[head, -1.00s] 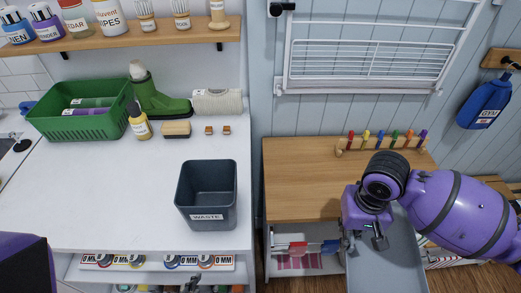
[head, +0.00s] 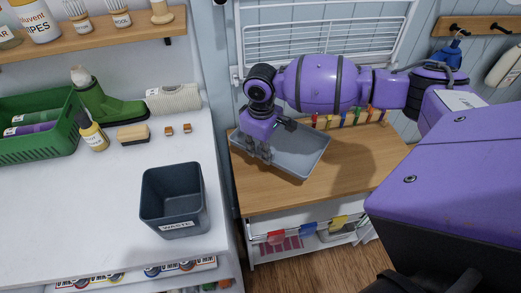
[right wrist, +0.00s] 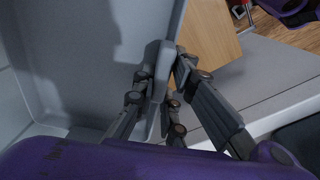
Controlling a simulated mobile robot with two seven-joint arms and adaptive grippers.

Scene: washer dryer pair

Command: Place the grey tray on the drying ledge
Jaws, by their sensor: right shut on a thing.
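The grey tray (head: 303,148) is a shallow rectangular tray, over the wooden top (head: 262,194) below the wall drying rack in the head view. I take this wooden top to be the drying ledge. The tray sits at an angle, and I cannot tell whether it touches the wood. My right gripper (head: 260,156) is shut on the tray's left edge. In the right wrist view my right gripper's fingers (right wrist: 165,92) pinch the rim of the tray (right wrist: 75,55). My left gripper is not in view.
Coloured pegs (head: 350,118) stand along the back of the wooden top, close behind the tray. The white drying rack (head: 325,40) hangs above. A dark waste bin (head: 172,200) stands on the white counter (head: 90,215) at left. The wood's front and right are bare.

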